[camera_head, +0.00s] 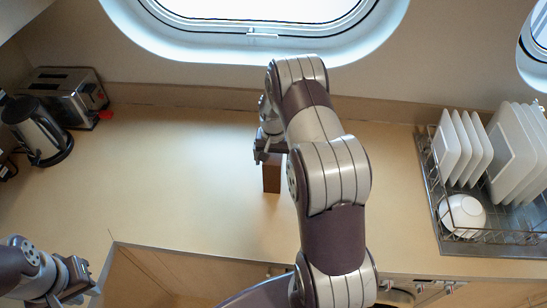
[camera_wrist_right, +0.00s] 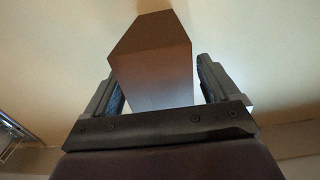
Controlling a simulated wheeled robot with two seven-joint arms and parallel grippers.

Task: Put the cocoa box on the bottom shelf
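The cocoa box, a plain brown box (camera_head: 271,178), stands on the counter below my right gripper (camera_head: 264,153) in the head view. In the right wrist view the box (camera_wrist_right: 155,65) is between the two fingers of my right gripper (camera_wrist_right: 160,85). The fingers are apart, with a narrow light gap between the box and the right-hand finger; contact on the left-hand side is unclear. My left gripper (camera_head: 82,279) is at the lower left, away from the box; its finger opening is not clear. The bottom shelf cannot be made out.
The wooden counter (camera_head: 170,180) is clear left of the box. A toaster (camera_head: 66,92) and a kettle (camera_head: 38,130) stand at the far left. A dish rack (camera_head: 442,222) with plates and a bowl (camera_head: 462,214) is on the right. A wood-sided recess (camera_head: 150,275) opens below the front edge.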

